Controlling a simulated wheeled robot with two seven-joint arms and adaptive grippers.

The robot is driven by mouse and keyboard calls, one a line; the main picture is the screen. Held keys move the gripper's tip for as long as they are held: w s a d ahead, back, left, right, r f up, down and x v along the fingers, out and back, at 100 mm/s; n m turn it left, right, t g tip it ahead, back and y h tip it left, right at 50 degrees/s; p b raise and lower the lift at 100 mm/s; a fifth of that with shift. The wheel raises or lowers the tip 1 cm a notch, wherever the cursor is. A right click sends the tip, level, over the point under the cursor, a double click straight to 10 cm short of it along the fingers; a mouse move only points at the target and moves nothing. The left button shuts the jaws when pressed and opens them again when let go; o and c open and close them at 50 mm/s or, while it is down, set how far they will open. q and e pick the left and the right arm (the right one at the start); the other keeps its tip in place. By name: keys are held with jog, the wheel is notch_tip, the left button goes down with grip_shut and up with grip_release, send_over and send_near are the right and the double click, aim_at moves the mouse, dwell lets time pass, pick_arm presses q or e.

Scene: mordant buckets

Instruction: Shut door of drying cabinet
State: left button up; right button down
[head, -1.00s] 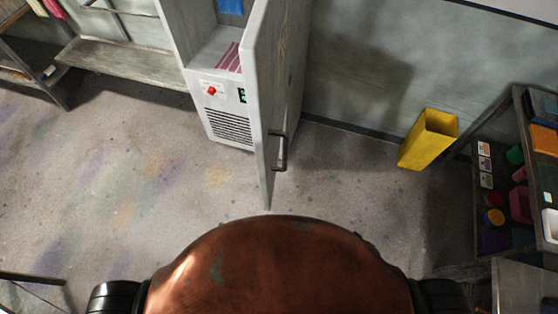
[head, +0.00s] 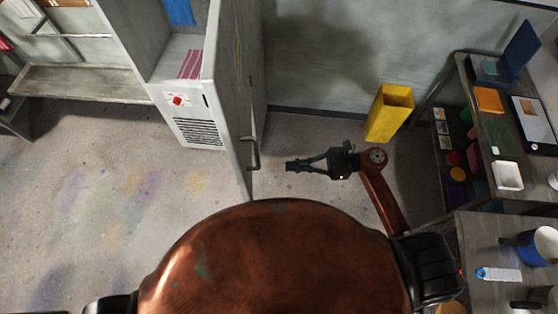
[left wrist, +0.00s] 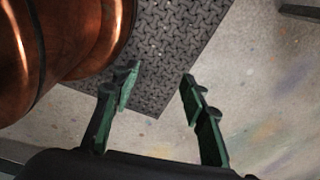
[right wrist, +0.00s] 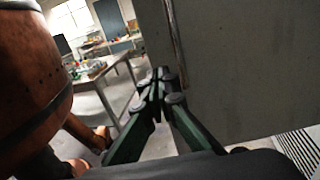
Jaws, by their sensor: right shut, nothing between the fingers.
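The drying cabinet (head: 187,115) stands at the upper left of centre in the head view, with a red switch and a grille on its lower front. Its grey door (head: 228,85) is swung open towards me, seen nearly edge-on, with a dark bar handle (head: 252,153) on its right face. My right gripper (head: 290,165) is shut and empty, to the right of the handle and apart from it. In the right wrist view a grey panel (right wrist: 240,60), seemingly the door, fills the right side beyond the shut fingers (right wrist: 158,78). My left gripper (left wrist: 160,75) is open and empty over the floor.
Pink striped cloth (head: 190,64) lies inside the cabinet. A yellow bin (head: 389,113) stands by the back wall. Shelves and tables (head: 480,225) with tubs fill the right side. A metal bench (head: 90,82) stands at the left. The floor before the cabinet is clear.

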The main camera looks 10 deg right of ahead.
jog(key=p, duration=0.5)
send_near(243, 168)
jog(key=a, duration=0.3)
jog(key=w+a, duration=0.1)
jog(key=a, duration=0.1)
jog(key=shift+w+a+f, duration=0.1)
jog(key=shift+a+f, duration=0.05)
jog(key=shift+f, duration=0.1)
jog(key=shift+a+f+p, duration=0.15)
jog(key=shift+a+p, duration=0.2)
jog(key=shift+a, duration=0.3)
pick_arm(q)
notch_tip(243, 168, up, 6)
jog(key=w, duration=0.1)
jog(key=shift+w, duration=0.25)
pick_arm(e)
jog(key=shift+a+f, duration=0.1)
pick_arm(q)
jog(key=shift+s+d, duration=0.1)
pick_arm(e)
jog(key=shift+w, duration=0.1)
